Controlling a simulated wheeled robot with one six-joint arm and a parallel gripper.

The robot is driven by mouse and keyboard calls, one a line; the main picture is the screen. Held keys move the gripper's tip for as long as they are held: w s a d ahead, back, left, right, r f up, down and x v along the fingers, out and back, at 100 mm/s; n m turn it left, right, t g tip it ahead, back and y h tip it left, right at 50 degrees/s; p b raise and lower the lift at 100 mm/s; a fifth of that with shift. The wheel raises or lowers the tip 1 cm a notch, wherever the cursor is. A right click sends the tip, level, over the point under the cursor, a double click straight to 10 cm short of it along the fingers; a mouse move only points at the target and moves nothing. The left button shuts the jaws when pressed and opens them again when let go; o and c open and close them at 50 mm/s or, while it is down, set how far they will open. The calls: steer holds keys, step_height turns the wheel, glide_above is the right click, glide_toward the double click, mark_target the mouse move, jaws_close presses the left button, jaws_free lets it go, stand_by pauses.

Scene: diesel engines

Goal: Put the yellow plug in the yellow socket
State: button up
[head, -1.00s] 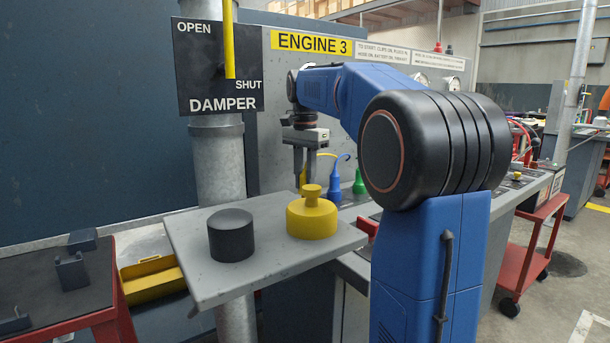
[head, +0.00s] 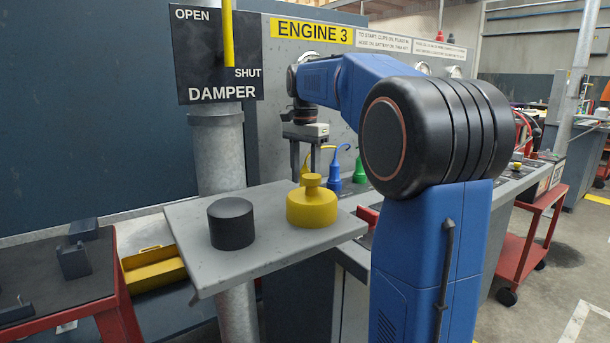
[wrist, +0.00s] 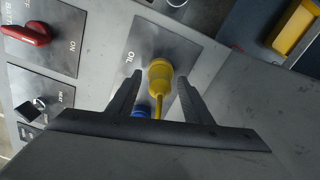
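The yellow plug (wrist: 159,82) stands on a grey plate marked OIL in the wrist view, with its yellow cable running back toward my gripper. In the head view the yellow plug (head: 303,168) is partly hidden behind a yellow knobbed weight. My gripper (wrist: 160,75) is open, with one finger on each side of the plug and a gap showing on both sides. In the head view my gripper (head: 305,172) points down behind the grey shelf. I cannot make out the yellow socket apart from the plug, nor tell whether the plug is seated in it.
A blue plug (head: 333,178) and a green plug (head: 359,170) stand right of the yellow one. The grey shelf (head: 260,262) in front carries a black cylinder (head: 231,224) and the yellow weight (head: 312,205). A red switch (wrist: 28,34) sits on the panel.

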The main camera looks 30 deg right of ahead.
steer(key=shift+r, duration=0.1)
step_height(320, 180, up, 17)
stand_by(0.7)
stand_by(0.6)
